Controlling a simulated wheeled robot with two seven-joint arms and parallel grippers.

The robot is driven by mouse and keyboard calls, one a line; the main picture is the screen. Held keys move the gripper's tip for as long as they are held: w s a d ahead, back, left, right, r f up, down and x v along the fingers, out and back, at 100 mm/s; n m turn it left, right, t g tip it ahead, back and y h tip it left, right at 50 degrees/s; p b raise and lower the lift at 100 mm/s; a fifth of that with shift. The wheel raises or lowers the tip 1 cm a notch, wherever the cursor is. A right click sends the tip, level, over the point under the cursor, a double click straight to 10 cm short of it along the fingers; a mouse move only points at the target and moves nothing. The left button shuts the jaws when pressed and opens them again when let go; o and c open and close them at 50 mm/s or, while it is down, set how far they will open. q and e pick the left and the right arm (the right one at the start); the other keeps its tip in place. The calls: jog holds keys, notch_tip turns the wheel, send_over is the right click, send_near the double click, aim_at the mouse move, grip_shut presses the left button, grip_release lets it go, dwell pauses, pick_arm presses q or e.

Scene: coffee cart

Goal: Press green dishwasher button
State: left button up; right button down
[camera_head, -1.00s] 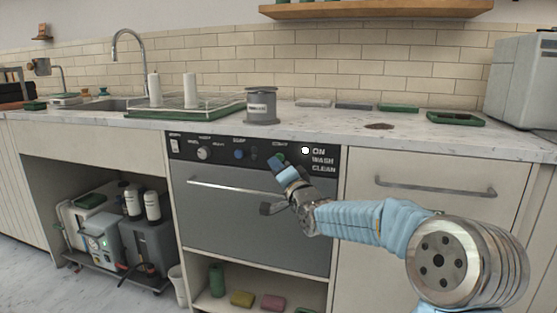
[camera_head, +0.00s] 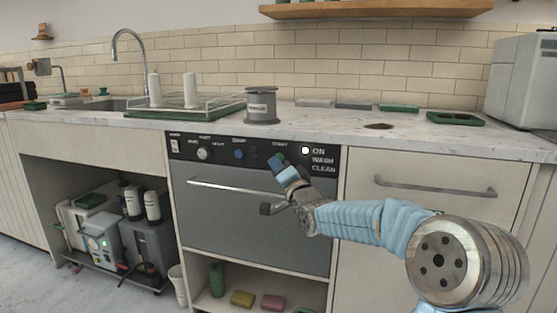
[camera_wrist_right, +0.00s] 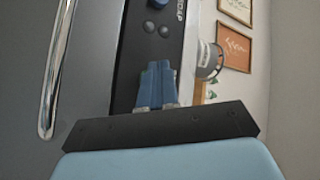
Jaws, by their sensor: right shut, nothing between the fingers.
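The dishwasher (camera_head: 235,212) has a black control panel (camera_head: 220,150) along its top. A green button, partly hidden by my fingertips, shows under the START label (camera_head: 280,145). My right gripper (camera_head: 276,162) is shut and empty, with its blue fingertips at or just in front of that button; I cannot tell whether they touch it. My left gripper is not in view.
A white light (camera_head: 305,150) sits beside the ON/WASH/CLEAN labels. The dishwasher's bar handle (camera_head: 225,186) lies below the panel. Other controls include a white knob (camera_head: 203,154) and a blue button (camera_head: 239,154). A grey canister (camera_head: 261,105) stands on the counter above.

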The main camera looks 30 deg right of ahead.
jog(key=shift+w+d, duration=0.15)
jog(key=shift+w+d, duration=0.15)
jog(key=shift+d, duration=0.05)
dwell(0.3)
jog(key=shift+w+d, duration=0.3)
jog(key=shift+d, duration=0.05)
dwell(0.8)
jog(key=shift+s+a+f+b, duration=0.1)
jog(key=shift+s+a+b, duration=0.25)
jog(key=shift+b, duration=0.25)
jog(key=shift+s+a, duration=0.25)
jog(key=shift+a, duration=0.1)
jog(key=shift+b, duration=0.35)
